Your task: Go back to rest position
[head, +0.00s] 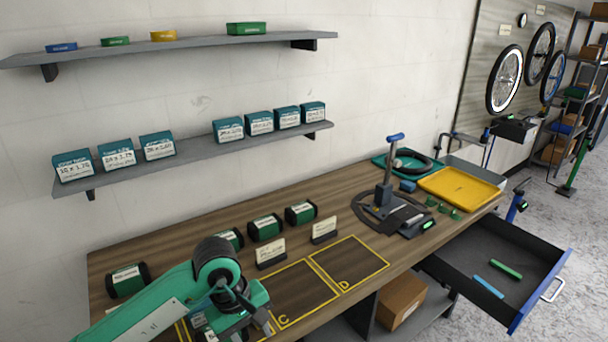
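My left arm comes in from the bottom left over the workbench (215,225). My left gripper (240,325) is at the bottom edge, low over the bench beside the yellow-outlined square marked C (305,290). Its fingertips are partly hidden by the arm and cut by the picture edge, so I cannot tell whether it is open or holds anything. My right gripper is not in view.
Green-and-black rolls (265,227) and two label cards (271,253) stand behind the squares. A stand (385,190), a yellow tray (461,188) and a teal tray (432,172) are farther right. A drawer (535,265) is pulled out. Square D (350,262) is empty.

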